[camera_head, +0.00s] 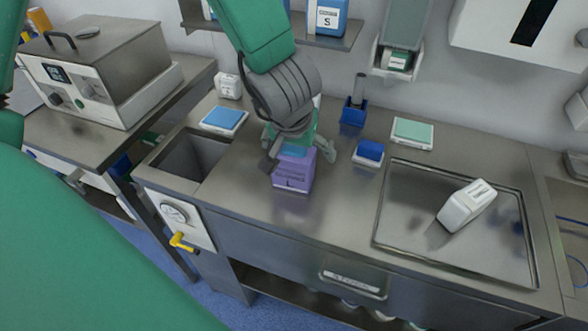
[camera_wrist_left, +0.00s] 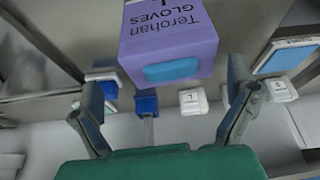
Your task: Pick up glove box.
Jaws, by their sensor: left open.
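The glove box (camera_head: 292,176) is purple with a blue opening on it and stands on the steel counter near its front edge. In the left wrist view the glove box (camera_wrist_left: 168,40) shows the words "Terohan GLOVES" and fills the upper middle. My left gripper (camera_head: 299,160) is above and behind the box in the head view, with its fingers spread to either side of it. In the left wrist view my left gripper (camera_wrist_left: 163,85) is open and empty, and the box lies ahead between the fingertips. Contact cannot be told. My right gripper is not in view.
A sink (camera_head: 190,156) lies left of the box. A steel tray (camera_head: 410,215) with a white bottle (camera_head: 467,205) is at right. A blue-topped box (camera_head: 369,153), a blue holder (camera_head: 354,112) and a blue-topped pack (camera_head: 224,120) stand nearby. A dispenser (camera_head: 398,58) hangs behind.

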